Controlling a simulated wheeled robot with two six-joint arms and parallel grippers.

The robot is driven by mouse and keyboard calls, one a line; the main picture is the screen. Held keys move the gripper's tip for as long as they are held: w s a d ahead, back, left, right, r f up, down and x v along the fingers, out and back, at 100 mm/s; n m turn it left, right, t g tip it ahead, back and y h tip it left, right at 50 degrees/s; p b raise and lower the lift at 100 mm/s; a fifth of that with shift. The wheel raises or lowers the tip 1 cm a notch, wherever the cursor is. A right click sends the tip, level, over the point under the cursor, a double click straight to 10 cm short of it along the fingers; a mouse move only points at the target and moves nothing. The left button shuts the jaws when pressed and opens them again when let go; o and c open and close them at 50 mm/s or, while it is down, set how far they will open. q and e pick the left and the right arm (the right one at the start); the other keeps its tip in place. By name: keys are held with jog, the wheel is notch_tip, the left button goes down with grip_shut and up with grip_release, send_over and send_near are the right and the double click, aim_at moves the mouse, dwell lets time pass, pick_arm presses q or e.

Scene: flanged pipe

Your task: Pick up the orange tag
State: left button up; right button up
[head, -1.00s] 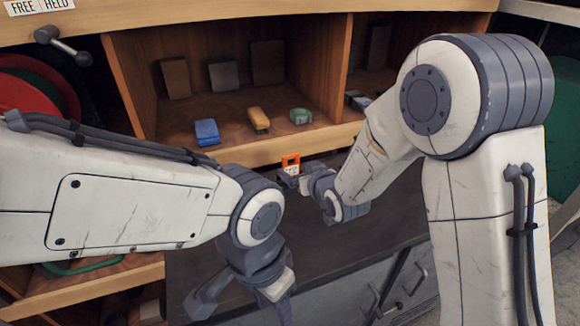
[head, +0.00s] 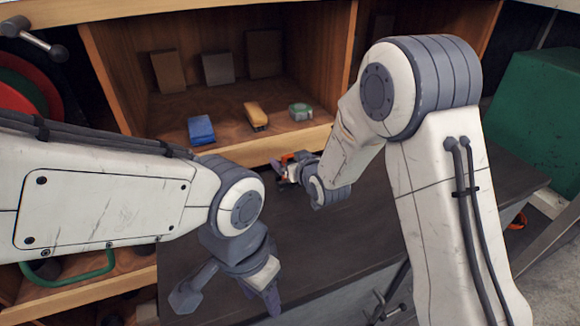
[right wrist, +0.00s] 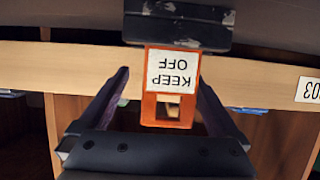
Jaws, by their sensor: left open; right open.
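The orange tag (right wrist: 148,108) carries a white, upside-down KEEP OFF label in the right wrist view and has a square window. It sits against a dark bar (right wrist: 180,28). My right gripper (right wrist: 163,82) is open, with one finger on each side of the tag and visible gaps between. In the head view the tag (head: 287,157) shows only as a small orange patch, partly hidden by my right gripper (head: 280,172), below the shelf's front edge. My left gripper (head: 228,296) is open and empty, low over the dark worktop, well apart from the tag.
A wooden shelf above the worktop (head: 330,240) holds a blue block (head: 201,130), a yellow block (head: 256,116) and a green roll (head: 300,111). The shelf's front edge (head: 235,158) runs close behind my right gripper. A green box (head: 535,105) stands at the right.

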jog(key=shift+a, duration=0.5)
jog(key=c, duration=1.4)
